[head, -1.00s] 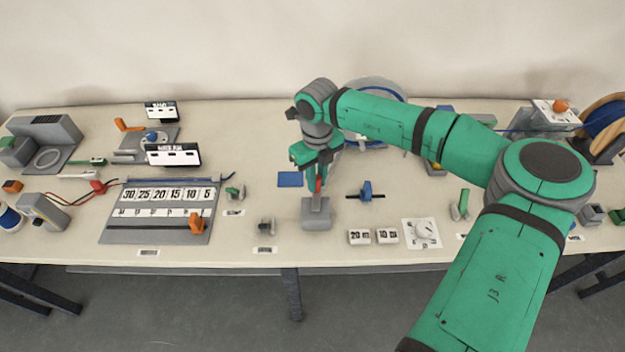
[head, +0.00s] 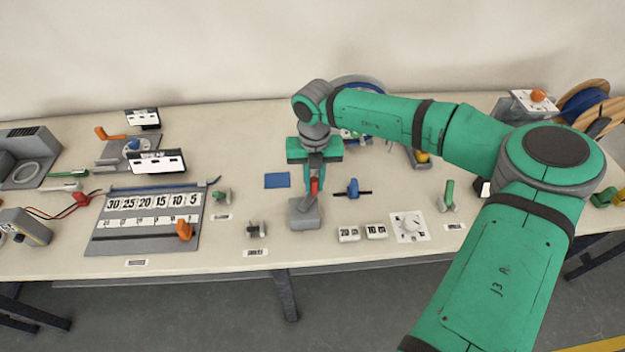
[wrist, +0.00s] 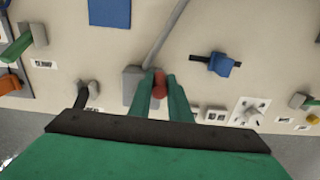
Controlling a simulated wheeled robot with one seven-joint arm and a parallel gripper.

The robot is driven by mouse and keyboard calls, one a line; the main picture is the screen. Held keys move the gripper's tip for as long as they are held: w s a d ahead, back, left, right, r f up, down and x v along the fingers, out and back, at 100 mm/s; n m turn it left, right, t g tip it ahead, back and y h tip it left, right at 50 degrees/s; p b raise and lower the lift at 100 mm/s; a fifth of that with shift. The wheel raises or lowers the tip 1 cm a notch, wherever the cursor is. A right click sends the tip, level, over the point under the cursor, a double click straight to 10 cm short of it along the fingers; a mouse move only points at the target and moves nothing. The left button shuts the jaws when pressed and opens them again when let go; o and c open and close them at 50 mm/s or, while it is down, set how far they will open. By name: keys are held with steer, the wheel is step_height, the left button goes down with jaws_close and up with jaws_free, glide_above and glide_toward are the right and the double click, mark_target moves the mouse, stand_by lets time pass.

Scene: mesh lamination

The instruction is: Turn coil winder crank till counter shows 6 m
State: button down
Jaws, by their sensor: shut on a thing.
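My gripper (head: 315,178) is over a grey block (head: 305,214) at the front middle of the bench. In the wrist view its two green fingers (wrist: 160,82) are shut on a red handle (wrist: 158,92), one finger on each side. The handle also shows in the head view (head: 315,186), just above the block. A grey bar (wrist: 166,34) extends from beside it. I cannot tell for sure which device is the coil winder. A round frame with a blue rim (head: 358,83) is partly hidden behind my arm. Dark-and-white display panels (head: 157,161) stand at left; their text is unreadable.
A blue clamp-like piece (head: 352,188) on a dark rod lies right of the block. Tiles (head: 348,234) and a white dial plate (head: 410,227) are at front right. A numbered board (head: 150,222) is at left. A blue mat (head: 277,180) lies close by.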

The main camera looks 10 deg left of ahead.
steer(key=shift+s+a, duration=0.1)
stand_by(0.3)
steer(key=c, duration=1.6)
jaws_free()
steer(key=shift+c, duration=0.2)
steer(key=shift+r, duration=0.15)
step_height(320, 180, up, 10)
steer(key=shift+r, duration=0.25)
